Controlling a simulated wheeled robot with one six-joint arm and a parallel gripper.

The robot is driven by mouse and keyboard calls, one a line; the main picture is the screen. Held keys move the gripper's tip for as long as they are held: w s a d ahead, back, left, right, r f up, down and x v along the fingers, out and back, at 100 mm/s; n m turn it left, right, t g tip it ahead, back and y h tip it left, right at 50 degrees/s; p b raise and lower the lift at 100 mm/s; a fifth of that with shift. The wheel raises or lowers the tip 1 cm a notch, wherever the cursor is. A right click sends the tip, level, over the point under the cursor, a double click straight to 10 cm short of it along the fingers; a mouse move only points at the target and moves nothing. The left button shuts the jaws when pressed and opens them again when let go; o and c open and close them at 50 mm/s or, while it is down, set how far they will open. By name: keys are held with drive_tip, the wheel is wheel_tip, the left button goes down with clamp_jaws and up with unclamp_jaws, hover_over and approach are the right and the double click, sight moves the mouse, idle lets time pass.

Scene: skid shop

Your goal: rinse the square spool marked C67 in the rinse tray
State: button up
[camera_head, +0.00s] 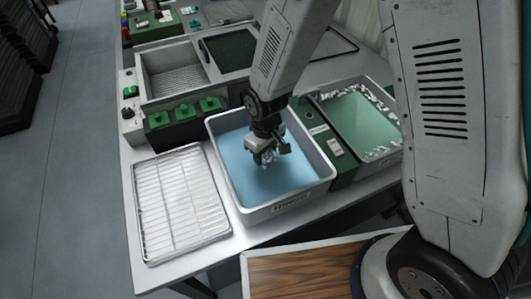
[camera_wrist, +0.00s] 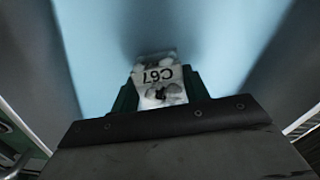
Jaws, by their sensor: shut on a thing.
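The square spool marked C67 (camera_wrist: 160,76) is pale with dark patches, and its mark reads upside down in the wrist view. My gripper (camera_head: 264,150) is shut on it, with a green jaw pad on each side. The rinse tray (camera_head: 327,180) is a white-rimmed tub of light blue liquid on the bench. My gripper points down inside its outline, over the blue. The spool's lower part is hard to make out in the head view, and I cannot tell whether it touches the liquid.
A wire drying rack (camera_head: 180,203) lies left of the tray. A tub of green liquid with white foam (camera_head: 362,120) stands to the right, beyond a green box (camera_head: 325,138). Green blocks (camera_head: 185,112) and an empty grey basin (camera_head: 173,70) are behind. A wooden board (camera_head: 300,272) is in front.

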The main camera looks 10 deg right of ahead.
sight(268, 158)
drive_tip(key=shift+f, duration=0.3)
idle(0.9)
drive_tip(key=shift+w, duration=0.15)
drive_tip(key=shift+w+a+r, duration=0.1)
drive_tip(key=shift+w+a, duration=0.15)
drive_tip(key=shift+w, duration=0.5)
drive_tip(key=shift+s, duration=0.1)
drive_tip(key=shift+s+d, duration=0.25)
drive_tip(key=shift+s, duration=0.6)
drive_tip(key=shift+s+d, duration=0.25)
drive_tip(key=shift+s, duration=0.55)
drive_tip(key=shift+r, duration=0.15)
wheel_tip(268, 158, up, 12)
drive_tip(key=shift+f, duration=0.2)
idle(1.4)
